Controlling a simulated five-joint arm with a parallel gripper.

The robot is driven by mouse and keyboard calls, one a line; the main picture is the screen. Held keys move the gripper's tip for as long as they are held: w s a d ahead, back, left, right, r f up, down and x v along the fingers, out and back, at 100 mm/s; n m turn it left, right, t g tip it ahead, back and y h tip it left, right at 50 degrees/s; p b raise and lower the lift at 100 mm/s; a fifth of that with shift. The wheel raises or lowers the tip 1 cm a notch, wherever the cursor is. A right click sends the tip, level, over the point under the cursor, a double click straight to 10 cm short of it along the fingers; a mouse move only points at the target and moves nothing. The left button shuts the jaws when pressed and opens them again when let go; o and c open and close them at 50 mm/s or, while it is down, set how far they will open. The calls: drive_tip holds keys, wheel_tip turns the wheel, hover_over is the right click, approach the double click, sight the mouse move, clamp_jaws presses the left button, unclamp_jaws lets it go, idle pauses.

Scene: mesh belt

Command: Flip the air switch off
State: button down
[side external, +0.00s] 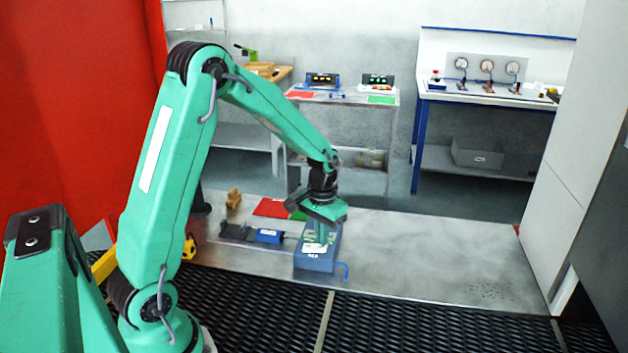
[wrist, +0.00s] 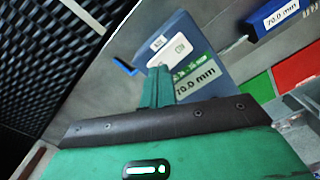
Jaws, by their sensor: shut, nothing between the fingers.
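A blue-grey box (side external: 316,264) with pale labels on its top stands on the metal table. It also shows in the wrist view (wrist: 180,30), with a "70.0 mm" label. A bright blue hooked piece (side external: 343,268) sticks out from its right side; it shows in the wrist view (wrist: 124,67) too. I cannot tell which part is the air switch. My gripper (side external: 318,238) points down over the box top, fingers shut and empty. In the wrist view the closed fingers (wrist: 158,76) end at the white label; whether they touch is unclear. They hide part of the top.
A blue block (side external: 269,236) with a label lies left of the box, beside a dark grey block (side external: 236,232). Red (side external: 272,208) and green mats lie behind. A black mesh belt (side external: 420,322) runs along the front. The metal table (side external: 430,250) is clear to the right.

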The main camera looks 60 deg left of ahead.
drive_tip(key=shift+f, duration=0.6)
idle(0.5)
drive_tip(key=shift+r, duration=3.5)
drive_tip(key=s+d+r+m+t, duration=0.1)
drive_tip(key=s+d+r+t, duration=0.1)
drive_tip(key=s+d+r, duration=0.3)
drive_tip(key=s+d+r+m+t, duration=0.2)
drive_tip(key=s+d+r, duration=0.3)
drive_tip(key=s, duration=0.7)
wheel_tip(320, 180, up, 2)
drive_tip(key=shift+s+d+r+t, duration=0.1)
drive_tip(key=shift+s+d+t, duration=0.25)
drive_tip(key=shift+t, duration=0.45)
